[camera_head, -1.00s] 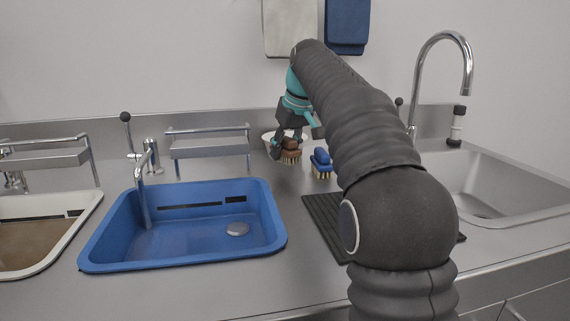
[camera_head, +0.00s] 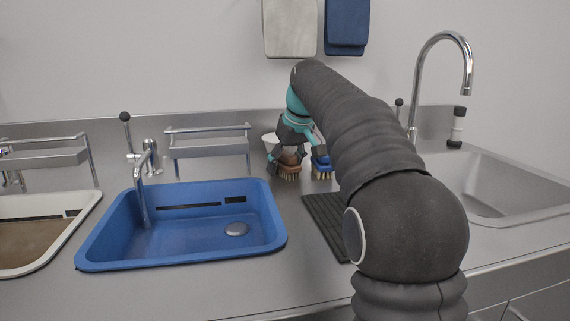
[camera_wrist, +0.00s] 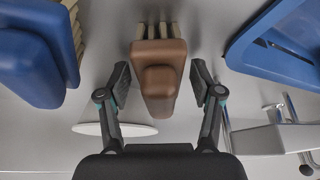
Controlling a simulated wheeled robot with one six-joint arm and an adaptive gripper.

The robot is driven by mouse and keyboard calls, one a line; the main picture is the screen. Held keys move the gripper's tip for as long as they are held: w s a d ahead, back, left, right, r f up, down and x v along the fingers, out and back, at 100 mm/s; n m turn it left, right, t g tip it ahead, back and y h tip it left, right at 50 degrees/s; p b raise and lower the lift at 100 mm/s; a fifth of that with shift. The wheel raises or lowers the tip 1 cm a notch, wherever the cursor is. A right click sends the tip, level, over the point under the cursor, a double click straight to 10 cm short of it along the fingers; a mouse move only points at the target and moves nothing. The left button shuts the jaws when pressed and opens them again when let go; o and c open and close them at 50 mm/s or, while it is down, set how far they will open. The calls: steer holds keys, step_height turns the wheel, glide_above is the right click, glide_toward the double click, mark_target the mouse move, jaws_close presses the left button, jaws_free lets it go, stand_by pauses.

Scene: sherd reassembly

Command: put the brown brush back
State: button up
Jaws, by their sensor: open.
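The brown brush (camera_head: 289,163) stands bristles down on the steel counter, left of the blue brush (camera_head: 321,166). In the wrist view the brown brush (camera_wrist: 158,80) lies between the two fingers of my gripper (camera_wrist: 160,85). The fingers are spread, with a gap on each side of the brush. In the head view my gripper (camera_head: 289,158) is down at the brown brush and partly covers it. The blue brush also shows in the wrist view (camera_wrist: 35,60) at the upper left, apart from the fingers.
A white dish (camera_head: 270,139) stands just behind the brown brush. The blue basin (camera_head: 100,235) is at left, with a metal rack (camera_head: 208,143) behind it. A dark ribbed mat (camera_head: 328,222) lies in front of the brushes, partly behind my arm.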

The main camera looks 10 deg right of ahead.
steer(key=p+v, duration=0.2)
steer(key=v, duration=1)
steer(key=shift+r+p, duration=0.15)
steer(key=shift+p, duration=0.2)
